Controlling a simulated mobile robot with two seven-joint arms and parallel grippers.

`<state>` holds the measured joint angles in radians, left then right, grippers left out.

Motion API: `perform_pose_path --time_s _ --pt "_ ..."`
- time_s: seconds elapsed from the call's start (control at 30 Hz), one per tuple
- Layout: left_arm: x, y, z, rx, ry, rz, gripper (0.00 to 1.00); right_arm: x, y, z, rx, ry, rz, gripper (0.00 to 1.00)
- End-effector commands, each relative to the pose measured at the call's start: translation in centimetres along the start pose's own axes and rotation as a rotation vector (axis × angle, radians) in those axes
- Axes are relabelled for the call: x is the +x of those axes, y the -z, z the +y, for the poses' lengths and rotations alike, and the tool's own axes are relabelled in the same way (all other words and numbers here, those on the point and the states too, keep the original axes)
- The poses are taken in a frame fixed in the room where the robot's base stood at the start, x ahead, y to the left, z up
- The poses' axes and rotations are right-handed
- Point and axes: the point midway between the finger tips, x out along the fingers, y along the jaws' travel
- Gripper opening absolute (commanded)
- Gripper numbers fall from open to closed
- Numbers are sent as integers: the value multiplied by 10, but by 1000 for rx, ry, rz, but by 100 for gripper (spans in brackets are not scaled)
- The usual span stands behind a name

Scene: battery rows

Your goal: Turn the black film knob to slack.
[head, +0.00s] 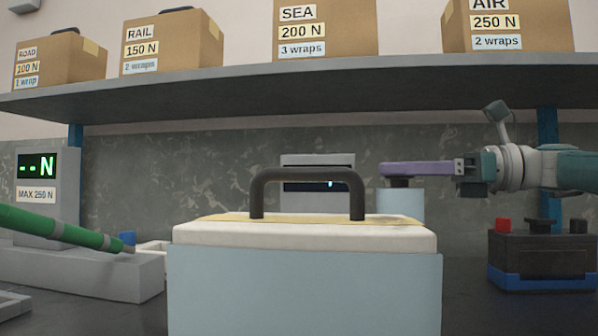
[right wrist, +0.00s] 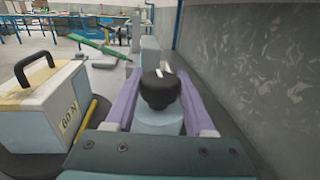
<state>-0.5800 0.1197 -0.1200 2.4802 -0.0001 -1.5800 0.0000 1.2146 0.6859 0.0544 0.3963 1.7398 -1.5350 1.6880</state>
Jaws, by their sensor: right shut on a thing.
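The black film knob (right wrist: 160,92) sits on top of a pale blue cylinder (right wrist: 158,121), with a white mark on its top. In the head view only a dark strip of the knob (head: 398,183) shows beneath the purple fingers. My right gripper (head: 392,169) reaches in from the right and is shut on the knob. In the right wrist view its purple fingers (right wrist: 160,84) lie along both sides of the knob. The exact setting of the knob cannot be read. My left gripper is not in view.
A pale block with a black handle (head: 305,260) fills the front middle. A black battery (head: 540,258) stands at right. At left are a green-handled tool (head: 55,229) and a display reading "--N" (head: 37,165). Labelled boxes (head: 172,45) sit on the shelf (head: 300,85) above.

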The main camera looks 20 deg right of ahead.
Motion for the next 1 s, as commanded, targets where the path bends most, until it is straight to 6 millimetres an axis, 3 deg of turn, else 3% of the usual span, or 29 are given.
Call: perform_pose_path --time_s 0.3,0.73,1.0 --pt "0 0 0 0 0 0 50 0 2 0 2 0 5 84" --pt "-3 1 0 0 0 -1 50 0 0 -1 0 6 4 84" --pt "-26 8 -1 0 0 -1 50 0 -1 -5 -3 74 15 84"
